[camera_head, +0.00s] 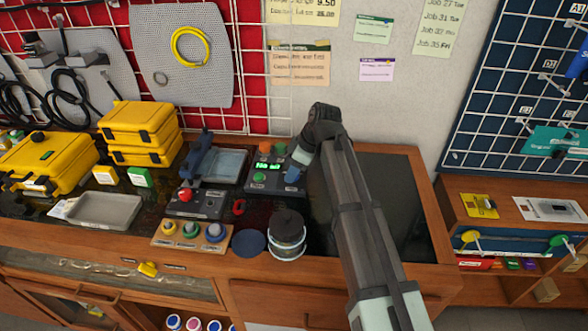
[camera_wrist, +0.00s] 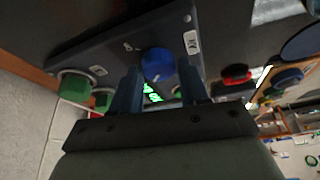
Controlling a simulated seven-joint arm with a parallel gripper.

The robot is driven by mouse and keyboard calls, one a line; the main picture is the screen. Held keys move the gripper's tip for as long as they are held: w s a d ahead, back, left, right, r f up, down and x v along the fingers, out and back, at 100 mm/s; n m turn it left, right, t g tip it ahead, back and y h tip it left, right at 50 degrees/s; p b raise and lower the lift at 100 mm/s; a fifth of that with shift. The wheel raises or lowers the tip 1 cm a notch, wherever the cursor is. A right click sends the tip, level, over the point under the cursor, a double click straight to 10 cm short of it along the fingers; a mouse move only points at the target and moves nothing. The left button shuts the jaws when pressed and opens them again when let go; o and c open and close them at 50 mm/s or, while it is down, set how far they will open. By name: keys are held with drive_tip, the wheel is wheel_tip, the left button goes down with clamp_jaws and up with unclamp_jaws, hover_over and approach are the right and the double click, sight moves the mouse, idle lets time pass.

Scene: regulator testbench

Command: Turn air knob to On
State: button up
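The test panel (camera_head: 262,184), a dark box with a green-lit display (camera_head: 267,167), stands on the bench. A blue knob (camera_head: 292,174) sits at its right side, partly covered by my gripper (camera_head: 300,157). In the wrist view the blue knob (camera_wrist: 157,64) lies ahead of my gripper (camera_wrist: 160,78), between its two fingers. The fingers are apart, with a gap visible on either side of the knob. Small white labels are beside the knob, too blurred to read. Whether the fingertips touch the knob I cannot tell.
Green knobs (camera_wrist: 74,86) sit on the panel near the fingers. A box with a red button (camera_head: 186,195), a wooden block with coloured buttons (camera_head: 190,236) and a lidded jar (camera_head: 287,241) stand in front. Yellow cases (camera_head: 140,125) are at left. The dark bench top right of my arm is clear.

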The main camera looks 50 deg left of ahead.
drive_tip(key=c, duration=0.6)
drive_tip(key=shift+m, duration=0.3)
drive_tip(key=m, duration=0.1)
drive_tip(key=m+t, duration=0.1)
drive_tip(key=m, duration=0.1)
drive_tip(key=shift+s+d+m+y, duration=0.1)
drive_tip(key=shift+s+m+y, duration=0.05)
drive_tip(key=shift+m+y, duration=0.2)
drive_tip(key=m+t, duration=0.2)
drive_tip(key=m, duration=0.2)
drive_tip(key=m+t, duration=0.1)
drive_tip(key=m, duration=0.1)
drive_tip(key=m+t, duration=0.1)
drive_tip(key=m, duration=0.2)
drive_tip(key=shift+s+m, duration=0.1)
drive_tip(key=shift+m, duration=0.25)
drive_tip(key=shift+m+t+h, duration=0.5)
drive_tip(key=shift+m+h, duration=0.35)
drive_tip(key=shift+m, duration=1.05)
